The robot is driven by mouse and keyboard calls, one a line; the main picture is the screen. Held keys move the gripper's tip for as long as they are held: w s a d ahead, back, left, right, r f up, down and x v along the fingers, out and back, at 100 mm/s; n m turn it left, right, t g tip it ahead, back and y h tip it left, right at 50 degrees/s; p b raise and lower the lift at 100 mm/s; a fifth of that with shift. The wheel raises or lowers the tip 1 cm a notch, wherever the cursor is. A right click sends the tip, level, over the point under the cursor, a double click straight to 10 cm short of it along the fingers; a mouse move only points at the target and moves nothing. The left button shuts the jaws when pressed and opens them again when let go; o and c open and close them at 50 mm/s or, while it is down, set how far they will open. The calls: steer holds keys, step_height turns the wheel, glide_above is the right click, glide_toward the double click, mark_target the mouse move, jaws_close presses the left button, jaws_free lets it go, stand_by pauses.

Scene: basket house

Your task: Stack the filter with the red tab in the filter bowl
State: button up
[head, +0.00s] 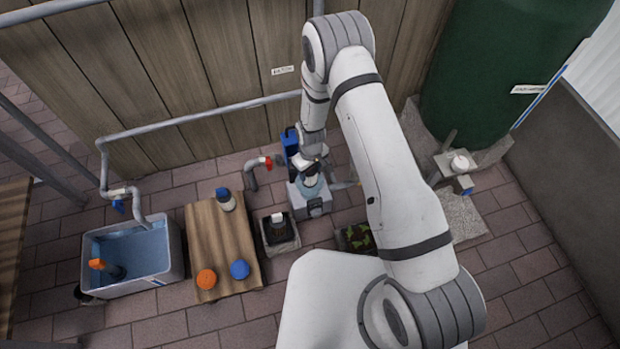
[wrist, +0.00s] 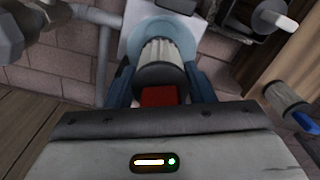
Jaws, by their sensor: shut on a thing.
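My gripper (wrist: 160,84) is shut on the filter with the red tab (wrist: 160,55), its blue fingers on either side of the black end cap. The red tab faces my wrist, and the white pleated body points away from it. The filter's far end overlaps the translucent bluish filter bowl (wrist: 134,40) in the wrist view; I cannot tell how deep it sits. In the head view my gripper (head: 309,171) is over the bowl (head: 312,188) on a grey housing (head: 318,207), and the filter is mostly hidden.
A wooden bench (head: 223,245) at the left holds a blue-topped filter (head: 226,200), an orange cap (head: 206,279) and a blue cap (head: 239,269). A water tub (head: 171,262) stands further left. A black tray (head: 268,233) and a planter (head: 354,238) flank the housing. Pipes run along the wall behind.

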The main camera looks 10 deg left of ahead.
mark_target(310, 177)
steer(key=shift+s+f+b, duration=0.1)
steer(key=shift+f+b, duration=0.45)
steer(key=shift+f, duration=1.2)
steer(key=shift+f, duration=0.1)
steer(key=shift+f+b, duration=0.55)
steer(key=o, duration=1)
steer(key=shift+r, duration=0.2)
